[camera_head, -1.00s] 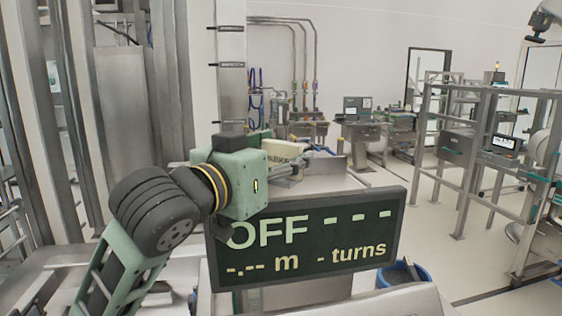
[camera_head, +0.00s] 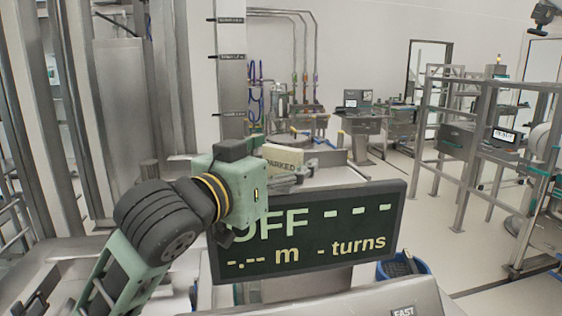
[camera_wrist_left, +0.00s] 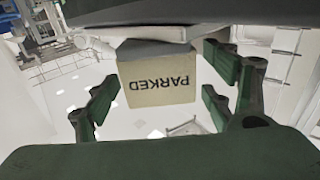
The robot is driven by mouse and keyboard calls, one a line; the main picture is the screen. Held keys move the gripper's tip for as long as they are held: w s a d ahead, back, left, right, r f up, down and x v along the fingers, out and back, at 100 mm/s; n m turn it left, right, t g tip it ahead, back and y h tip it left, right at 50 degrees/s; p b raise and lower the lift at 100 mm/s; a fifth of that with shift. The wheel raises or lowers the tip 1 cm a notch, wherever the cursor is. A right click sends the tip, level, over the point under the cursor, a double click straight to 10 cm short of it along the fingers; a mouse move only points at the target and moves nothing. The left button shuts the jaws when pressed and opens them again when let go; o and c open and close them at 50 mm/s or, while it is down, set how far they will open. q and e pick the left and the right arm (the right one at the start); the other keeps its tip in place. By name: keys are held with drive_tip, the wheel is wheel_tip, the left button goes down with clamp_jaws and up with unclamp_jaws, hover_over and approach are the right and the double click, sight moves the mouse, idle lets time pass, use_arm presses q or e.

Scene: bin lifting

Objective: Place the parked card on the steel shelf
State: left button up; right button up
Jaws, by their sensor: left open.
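The parked card (camera_head: 282,158) is a cream block with "PARKED" in dark letters, standing just behind my left gripper (camera_head: 290,178). In the left wrist view the card (camera_wrist_left: 158,86) shows upside down between the spread green fingers, with gaps on both sides. My left gripper is open, and its body hides part of the card's left side in the head view. A steel surface (camera_head: 338,176) lies beside and behind the card; I cannot tell whether it is the steel shelf. My right gripper is not in view.
A dark display board (camera_head: 350,240) reading "OFF" stands in front of and below the left gripper. A blue bin (camera_head: 424,270) is right of it. A tall steel post (camera_head: 232,90) rises behind the gripper.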

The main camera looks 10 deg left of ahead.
use_arm(q)
drive_tip(key=shift+r, duration=0.25)
drive_tip(key=b+v, duration=0.3)
drive_tip(key=v, duration=0.9)
drive_tip(key=shift+f, duration=0.15)
